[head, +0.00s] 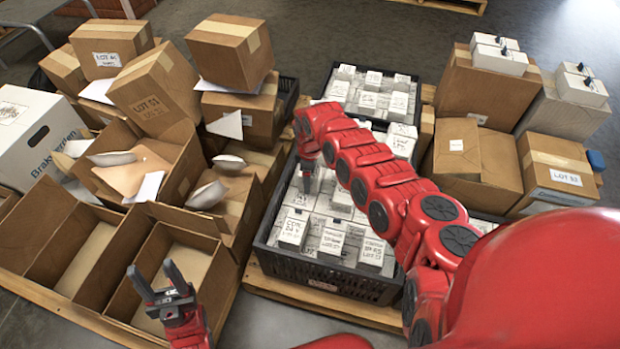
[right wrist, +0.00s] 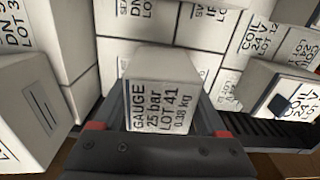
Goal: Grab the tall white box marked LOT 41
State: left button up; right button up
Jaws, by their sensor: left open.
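The white box marked GAUGE, 25 bar, LOT 41 (right wrist: 162,95) stands in the middle of the right wrist view, its label facing my right gripper (right wrist: 162,116). The dark fingers lie on its left and right sides; whether they touch it I cannot tell. Its lower end is hidden by the gripper body. In the head view my right gripper (head: 308,172) points down among white boxes in the front black crate (head: 322,276), and the LOT 41 label cannot be read there. My left gripper (head: 153,269) is open and empty over the open cardboard boxes at the left.
White boxes stand close around the LOT 41 box, one (right wrist: 25,110) at its left and one with a dark clip (right wrist: 275,100) at its right. Cardboard boxes (head: 230,52) are stacked at the left. More cartons (head: 478,165) stand at the right. A second crate (head: 375,92) lies behind.

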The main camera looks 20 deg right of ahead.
grip_shut()
jog(key=shift+r, duration=0.1)
